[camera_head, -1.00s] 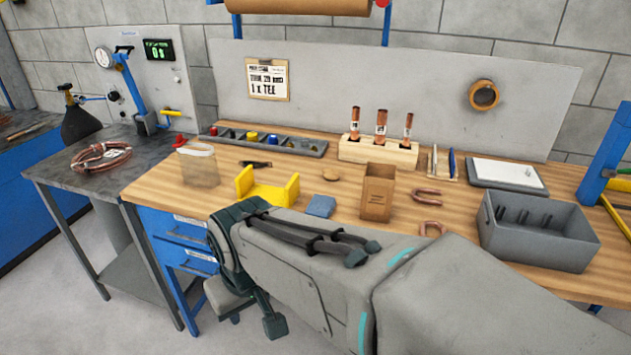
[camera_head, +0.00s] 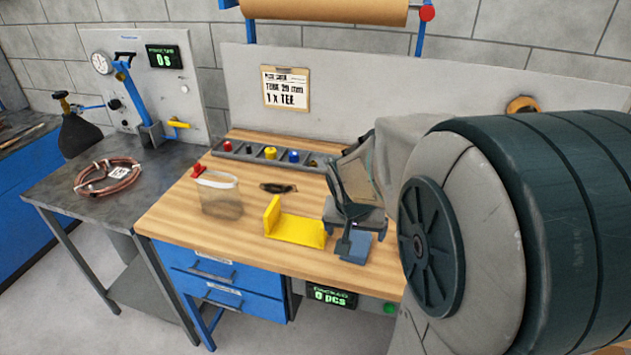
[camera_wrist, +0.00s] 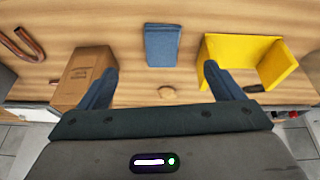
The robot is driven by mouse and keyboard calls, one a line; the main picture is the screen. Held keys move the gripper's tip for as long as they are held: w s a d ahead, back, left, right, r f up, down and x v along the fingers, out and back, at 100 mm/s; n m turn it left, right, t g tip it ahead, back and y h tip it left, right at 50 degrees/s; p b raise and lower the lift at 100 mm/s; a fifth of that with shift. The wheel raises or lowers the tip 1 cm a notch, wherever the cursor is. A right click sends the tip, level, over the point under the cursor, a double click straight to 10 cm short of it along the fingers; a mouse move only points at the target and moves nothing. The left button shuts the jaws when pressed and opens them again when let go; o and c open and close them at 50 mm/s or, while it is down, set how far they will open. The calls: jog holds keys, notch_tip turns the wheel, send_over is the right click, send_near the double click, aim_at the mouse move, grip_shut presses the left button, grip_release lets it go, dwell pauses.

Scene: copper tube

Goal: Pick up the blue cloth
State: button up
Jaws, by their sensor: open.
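The blue cloth (camera_head: 354,246) is a small folded square lying flat on the wooden workbench. In the head view it sits just right of the yellow bracket, and my gripper (camera_head: 345,236) is over it and hides part of it. In the wrist view the blue cloth (camera_wrist: 162,45) lies whole and uncovered, beyond the fingertips and roughly centred between them. My gripper (camera_wrist: 158,80) is open and empty, its two dark blue fingers spread wide. The cloth is not between the fingers, and I cannot tell the height of the gripper above it.
The yellow bracket (camera_wrist: 255,62) stands close on one side of the cloth, and a brown cardboard box (camera_wrist: 84,76) on the other. A clear bag (camera_head: 219,194) stands further left.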

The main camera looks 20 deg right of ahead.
jog(key=w+d+m, duration=0.1)
jog(key=w+d, duration=0.1)
jog(key=b, duration=0.1)
send_over(357, 243)
jog(key=s, duration=0.2)
jog(key=f, duration=0.7)
jog(key=shift+s+a+f, duration=0.1)
jog(key=shift+a+f, duration=0.25)
jog(key=shift+a, duration=0.05)
jog(key=shift+w+a+b+x, duration=0.15)
jog(key=shift+b+x, duration=0.2)
jog(key=shift+x, duration=0.95)
jog(key=shift+w+a+b+x, duration=0.1)
jog(key=shift+a+b+x, duration=0.2)
jog(key=shift+x, duration=1.05)
jog(key=shift+d, duration=0.1)
jog(key=shift+f+b, duration=0.2)
jog(key=shift+b, duration=0.15)
jog(key=shift+c, duration=0.4)
jog(key=c, duration=1)
